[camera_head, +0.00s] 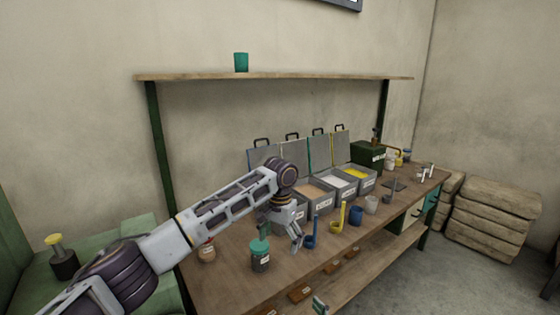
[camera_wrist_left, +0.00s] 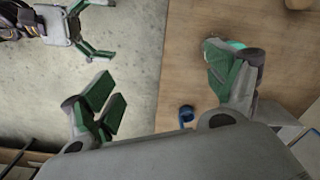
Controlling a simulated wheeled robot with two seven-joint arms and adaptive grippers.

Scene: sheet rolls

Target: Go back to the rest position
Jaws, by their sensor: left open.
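A bit of teal shows behind one finger there. My right gripper (camera_wrist_left: 95,30) is at the top left of the left wrist view, over the floor beside the bench, with its fingers apart and empty.
Lidded bins (camera_head: 315,193) stand along the back of the bench. A shelf (camera_head: 300,77) with a green cup (camera_head: 241,62) is above. Stacked sacks (camera_head: 490,220) lie right; floor there is clear.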

